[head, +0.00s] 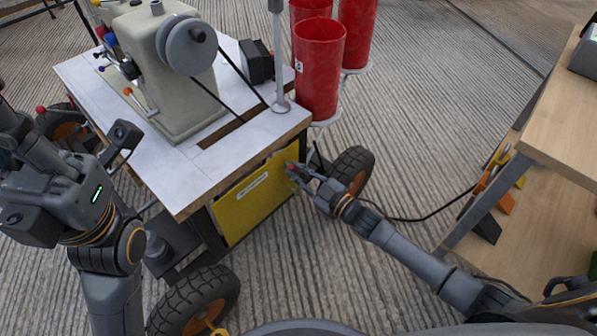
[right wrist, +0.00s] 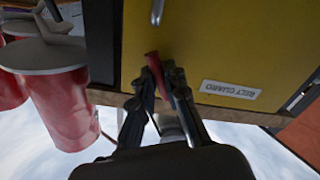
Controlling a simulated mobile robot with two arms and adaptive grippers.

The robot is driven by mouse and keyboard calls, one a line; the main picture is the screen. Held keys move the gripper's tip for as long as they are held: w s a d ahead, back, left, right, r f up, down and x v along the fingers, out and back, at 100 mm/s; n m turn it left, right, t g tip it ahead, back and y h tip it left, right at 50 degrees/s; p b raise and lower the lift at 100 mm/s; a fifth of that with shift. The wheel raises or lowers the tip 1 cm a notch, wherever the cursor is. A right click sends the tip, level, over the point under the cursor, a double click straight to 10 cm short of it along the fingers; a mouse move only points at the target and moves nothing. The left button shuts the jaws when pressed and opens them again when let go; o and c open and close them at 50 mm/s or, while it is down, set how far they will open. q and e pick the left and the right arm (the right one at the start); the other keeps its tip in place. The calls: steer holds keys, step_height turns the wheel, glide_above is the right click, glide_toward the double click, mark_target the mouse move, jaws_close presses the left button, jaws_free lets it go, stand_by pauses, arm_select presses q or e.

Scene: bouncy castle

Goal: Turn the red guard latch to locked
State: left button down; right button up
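The red guard latch (right wrist: 154,66) is a small red lever on the yellow belt guard (right wrist: 200,50), which has a white "BELT GUARD" label. In the right wrist view the latch lies between the two fingers of my right gripper (right wrist: 161,78), which are closed in on it. In the head view my right gripper (head: 297,174) is at the upper right part of the yellow guard (head: 250,205), with a bit of red showing at its tips. It covers most of the latch there. My left gripper (head: 108,148) is apart from the guard, empty, fingers spread, left of the table.
A sewing machine (head: 180,75) stands on the wheeled table (head: 215,160) above the guard. Red cylinders (head: 319,75) stand beside the table's right corner, above a wheel (head: 352,172). A wooden shelf (head: 560,120) is at the right. Ribbed floor (head: 430,130) lies free between, with a black cable.

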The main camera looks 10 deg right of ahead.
steer(key=o, duration=0.6)
steer(key=shift+o, duration=0.2)
steer(key=v, duration=1.2)
steer(key=shift+c, duration=0.4)
